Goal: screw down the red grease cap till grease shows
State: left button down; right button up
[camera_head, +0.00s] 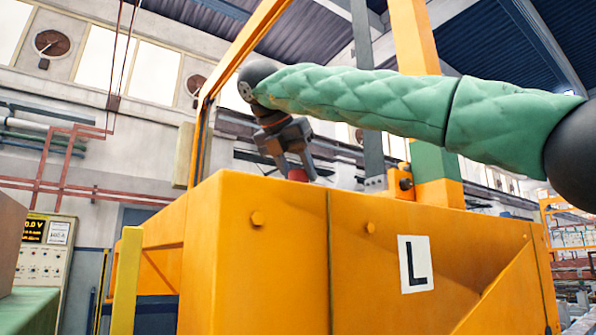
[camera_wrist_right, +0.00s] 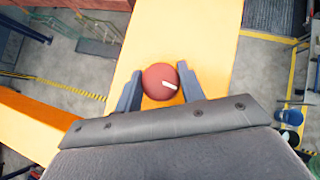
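The red grease cap (camera_wrist_right: 159,75) is a round knob with a short white mark on its face, on top of the orange beam in the right wrist view. In the head view a bit of the red cap (camera_head: 298,175) shows at the top edge of the orange housing. My right gripper (camera_wrist_right: 160,84) has one finger on each side of the cap, and both appear to touch it. In the head view my right gripper (camera_head: 288,165) points down at the cap from above. I see no grease around the cap. My left gripper is not in view.
The orange housing (camera_head: 260,260) with a white "L" plate (camera_head: 415,264) fills the middle. Orange posts (camera_head: 420,45) and a grey upright (camera_head: 366,80) stand close behind my right arm. A control panel (camera_head: 45,255) is at the left. The floor lies well below the beam.

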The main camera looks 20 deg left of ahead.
jog(key=o, duration=0.4)
jog(key=shift+w, duration=0.1)
jog(key=shift+o, duration=0.2)
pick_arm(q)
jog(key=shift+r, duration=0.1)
pick_arm(e)
jog(key=shift+s+r, duration=0.2)
jog(key=shift+s, duration=0.1)
jog(key=v, duration=0.5)
jog(key=shift+s+a+r+b, duration=0.15)
jog(key=shift+s+r+b, duration=0.1)
jog(key=shift+r+b, duration=0.1)
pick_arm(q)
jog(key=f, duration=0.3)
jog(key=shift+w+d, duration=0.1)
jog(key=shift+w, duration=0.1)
pick_arm(e)
jog(key=shift+s+r, duration=0.4)
